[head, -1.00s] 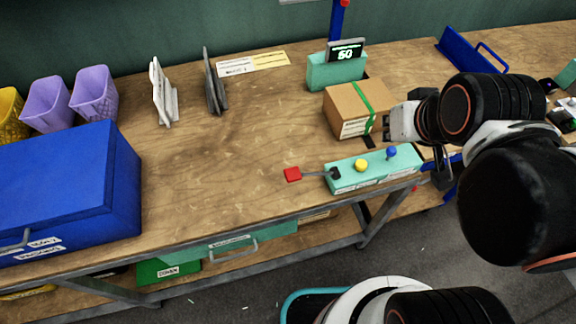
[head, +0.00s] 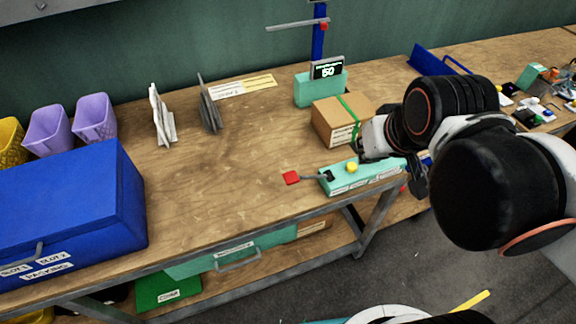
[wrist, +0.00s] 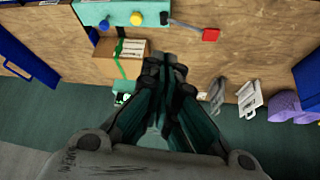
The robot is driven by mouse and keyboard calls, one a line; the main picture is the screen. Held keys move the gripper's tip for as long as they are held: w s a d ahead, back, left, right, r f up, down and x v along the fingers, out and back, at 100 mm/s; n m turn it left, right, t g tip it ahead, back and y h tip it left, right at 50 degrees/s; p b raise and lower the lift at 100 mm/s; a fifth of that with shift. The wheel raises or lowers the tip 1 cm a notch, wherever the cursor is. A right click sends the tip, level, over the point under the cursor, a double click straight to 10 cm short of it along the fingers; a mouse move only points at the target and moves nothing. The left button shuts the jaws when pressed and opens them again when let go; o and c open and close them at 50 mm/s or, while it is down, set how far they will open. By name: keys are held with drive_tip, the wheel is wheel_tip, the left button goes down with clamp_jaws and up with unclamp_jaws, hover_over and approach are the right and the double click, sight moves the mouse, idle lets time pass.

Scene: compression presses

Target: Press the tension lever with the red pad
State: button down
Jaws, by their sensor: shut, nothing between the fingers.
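The tension lever is a thin dark arm ending in a square red pad (head: 291,178). It sticks out from the left end of a teal control box (head: 384,181) near the table's front edge. The pad also shows in the wrist view (wrist: 211,35), at the upper right. A yellow knob (head: 351,167) sits on the box; a blue knob (wrist: 104,24) shows in the wrist view. My gripper (wrist: 169,60) is shut and empty. In the head view it is above the right part of the box, right of the pad and apart from it, its fingertips partly hidden.
A cardboard box with a green strap (head: 336,122) stands behind the control box. Behind it is a teal unit with a display reading 60 (head: 327,69). A large blue case (head: 70,205) is at left. The table left of the pad is clear.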

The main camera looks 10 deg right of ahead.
drive_tip(key=w+a+n+g+p, duration=0.25)
drive_tip(key=w+a, duration=0.35)
drive_tip(key=w, duration=0.3)
drive_tip(key=g+p, duration=0.1)
drive_tip(key=g, duration=0.3)
hover_over(286, 174)
drive_tip(key=shift+d+f, duration=0.15)
drive_tip(key=shift+f, duration=1.2)
drive_tip(key=shift+d+f, duration=0.15)
drive_tip(key=shift+f, duration=1.15)
drive_tip(key=f+b, duration=0.2)
drive_tip(key=f, duration=0.5)
drive_tip(key=f+b, duration=0.2)
drive_tip(key=f, duration=0.5)
drive_tip(key=shift+w+d, duration=0.15)
drive_tip(key=shift+w, duration=0.05)
drive_tip(key=shift+f, duration=0.15)
drive_tip(key=shift+s+a+f+t+h+b, duration=0.15)
drive_tip(key=shift+a+f+t+h+b, duration=0.1)
drive_tip(key=shift+a+f+h+b, duration=0.45)
drive_tip(key=shift+s+a+f+b, duration=0.1)
drive_tip(key=shift+a+f+b, duration=0.1)
drive_tip(key=shift+f+b, duration=0.6)
drive_tip(key=shift+s+a+f+b, duration=0.1)
drive_tip(key=shift+a+f+b, duration=0.15)
drive_tip(key=shift+f+b, duration=0.6)
drive_tip(key=shift+s+a+f+b, duration=0.15)
drive_tip(key=shift+f+b, duration=0.35)
drive_tip(key=shift+f, duration=0.6)
